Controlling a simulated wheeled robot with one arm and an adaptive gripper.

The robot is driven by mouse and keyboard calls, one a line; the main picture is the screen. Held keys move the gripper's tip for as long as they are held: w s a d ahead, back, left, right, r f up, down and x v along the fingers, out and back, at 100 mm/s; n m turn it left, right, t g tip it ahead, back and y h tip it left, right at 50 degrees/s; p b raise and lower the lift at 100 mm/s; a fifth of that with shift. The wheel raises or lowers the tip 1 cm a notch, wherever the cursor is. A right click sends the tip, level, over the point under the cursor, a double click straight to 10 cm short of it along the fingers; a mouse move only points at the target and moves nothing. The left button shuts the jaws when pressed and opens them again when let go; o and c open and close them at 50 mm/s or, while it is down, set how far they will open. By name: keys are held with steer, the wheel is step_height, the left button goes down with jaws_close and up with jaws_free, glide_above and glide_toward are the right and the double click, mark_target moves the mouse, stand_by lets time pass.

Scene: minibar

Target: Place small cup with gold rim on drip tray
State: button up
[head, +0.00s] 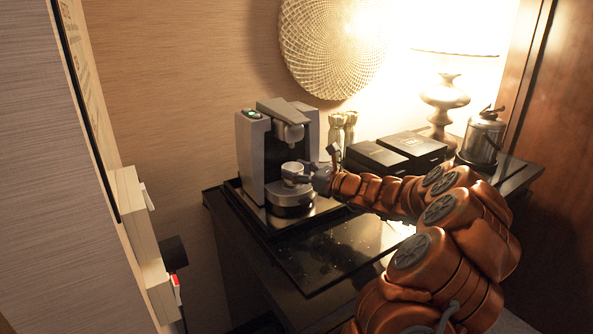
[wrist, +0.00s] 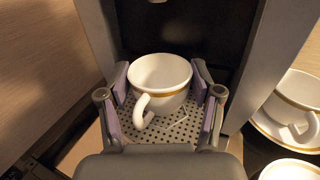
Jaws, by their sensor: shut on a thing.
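A small white cup with a gold rim band (wrist: 165,75) is held upright between the fingers of my gripper (wrist: 161,88), its handle turned toward my palm. The cup is directly over the perforated drip tray (wrist: 181,131) of the coffee machine. I cannot tell whether its base touches the tray. In the head view the cup (head: 292,169) and my gripper (head: 306,172) are at the machine's front, above the drip tray (head: 291,198) and under the spout. My gripper is shut on the cup.
The grey coffee machine (head: 252,150) stands on the dark counter (head: 330,262). Another gold-banded cup (wrist: 299,90) sits on a saucer at the right in the wrist view, with a further cup (wrist: 290,171) below it. Black boxes (head: 412,146) and a lamp (head: 445,95) stand at right.

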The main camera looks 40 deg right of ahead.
steer(key=shift+f, duration=0.15)
steer(key=o, duration=1.2)
steer(key=shift+c, duration=0.2)
